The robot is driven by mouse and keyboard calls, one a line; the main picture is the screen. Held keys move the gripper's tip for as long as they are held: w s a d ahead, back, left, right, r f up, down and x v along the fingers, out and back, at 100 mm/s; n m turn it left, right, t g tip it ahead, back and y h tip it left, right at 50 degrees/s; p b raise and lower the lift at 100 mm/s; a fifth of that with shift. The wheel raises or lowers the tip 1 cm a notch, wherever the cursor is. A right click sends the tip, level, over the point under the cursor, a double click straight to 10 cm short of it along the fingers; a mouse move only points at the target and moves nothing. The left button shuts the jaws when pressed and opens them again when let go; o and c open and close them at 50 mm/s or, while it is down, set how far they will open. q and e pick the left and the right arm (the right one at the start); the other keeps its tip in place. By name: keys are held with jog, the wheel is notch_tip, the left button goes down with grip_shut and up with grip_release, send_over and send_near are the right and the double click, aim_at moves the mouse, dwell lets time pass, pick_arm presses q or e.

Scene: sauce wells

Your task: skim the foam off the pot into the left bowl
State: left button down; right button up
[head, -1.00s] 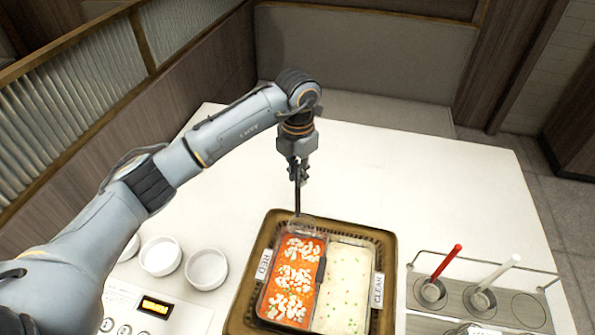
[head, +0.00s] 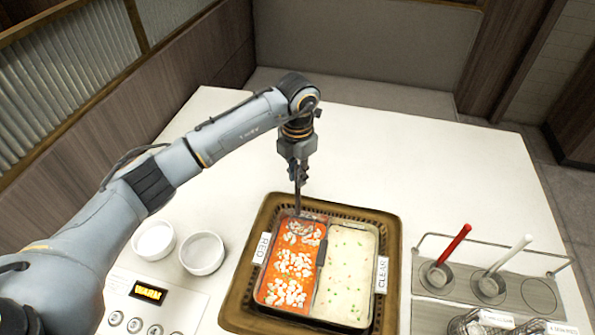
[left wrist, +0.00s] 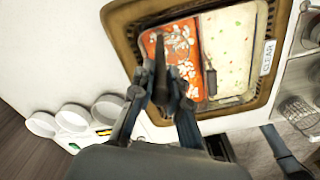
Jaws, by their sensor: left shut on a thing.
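My left gripper (head: 298,172) is shut on an upright dark handle (head: 298,198) above the far end of the pot. The tool's lower end reaches the far end of the red broth (head: 277,247); its head is hard to make out. Pale foam clumps (head: 294,263) lie in several patches on the red half. The other half holds pale broth (head: 346,275) with green bits. In the left wrist view the gripper (left wrist: 168,98) covers part of the red half. Three white bowls stand left of the pot, the leftmost (left wrist: 41,124) showing in the wrist view. My right gripper is not in view.
The pot sits in a brown tray (head: 241,300). A dark handle (head: 321,253) lies by the divider. A rack (head: 511,290) with red-handled (head: 452,244) and white-handled (head: 508,254) ladles stands right. A control panel (head: 150,292) is front left. The table behind is clear.

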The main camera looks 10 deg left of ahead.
pick_arm(q)
jog(key=shift+f+b, duration=2)
jog(key=shift+f, duration=0.95)
jog(key=shift+s, duration=0.15)
jog(key=shift+s+p, duration=2.55)
jog(key=shift+s, duration=5.8)
notch_tip(320, 180, up, 7)
jog(key=p, duration=0.4)
jog(key=shift+r, duration=0.15)
